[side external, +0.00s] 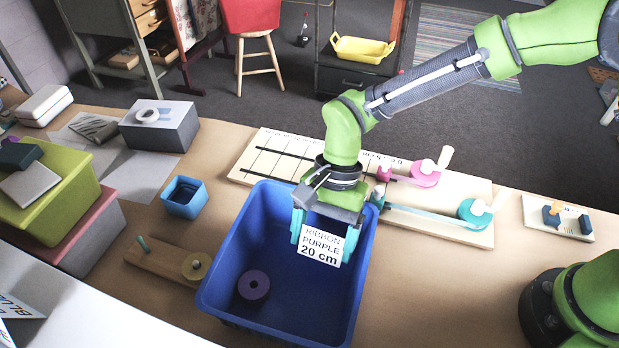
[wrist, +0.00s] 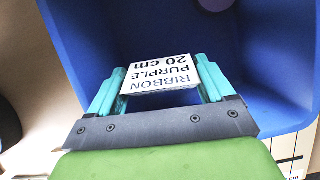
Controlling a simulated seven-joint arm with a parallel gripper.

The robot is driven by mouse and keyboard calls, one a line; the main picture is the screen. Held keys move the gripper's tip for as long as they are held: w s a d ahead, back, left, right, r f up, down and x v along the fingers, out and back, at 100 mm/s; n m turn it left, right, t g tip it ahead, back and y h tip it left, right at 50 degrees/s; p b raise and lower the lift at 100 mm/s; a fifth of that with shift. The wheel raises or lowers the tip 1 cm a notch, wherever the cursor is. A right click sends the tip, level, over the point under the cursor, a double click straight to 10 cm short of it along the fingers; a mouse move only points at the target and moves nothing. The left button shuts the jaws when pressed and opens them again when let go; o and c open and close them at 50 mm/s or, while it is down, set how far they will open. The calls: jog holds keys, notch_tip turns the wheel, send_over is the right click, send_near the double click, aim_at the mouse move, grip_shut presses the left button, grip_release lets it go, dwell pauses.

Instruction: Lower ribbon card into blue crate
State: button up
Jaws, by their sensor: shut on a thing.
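The ribbon card (side external: 321,248) is white and reads "RIBBON PURPLE 20 cm". It also shows in the wrist view (wrist: 162,74). My gripper (side external: 318,240) has teal fingers, shut on the card from both sides. It holds the card over the right part of the open blue crate (side external: 222,272). The card looks near rim height or a little inside; its exact depth is hard to tell. A purple ribbon spool (side external: 253,287) lies on the crate floor at the front left, apart from the card. In the wrist view, the crate wall (wrist: 85,40) surrounds the card.
A ruled wooden board (side external: 270,150) with pink and teal spools stands behind the crate. A small blue box (side external: 185,197) and a wooden piece with a spool (side external: 160,262) are to the left. Stacked boxes (side external: 60,200) stand further left. The crate's middle floor is clear.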

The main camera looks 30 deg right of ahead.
jog(key=shift+f, duration=1.15)
dwell(0.4)
jog(key=o, duration=0.9)
jog(key=shift+c, duration=0.2)
jog(key=shift+r, duration=0.1)
jog(key=v, duration=1.7)
jog(key=s+d+r+n+t, duration=0.1)
jog(key=s+d+n+t, duration=0.1)
jog(key=d, duration=0.6)
jog(key=s+d+r+n+t+h, duration=0.1)
jog(key=s+d+t, duration=0.3)
jog(key=d, duration=0.4)
jog(key=s+d+r+n+t, duration=0.2)
jog(key=s+d+t, duration=0.2)
jog(key=d, duration=0.4)
jog(key=shift+s+r+n, duration=0.2)
jog(key=shift+r+n, duration=0.1)
jog(key=shift+n, duration=0.1)
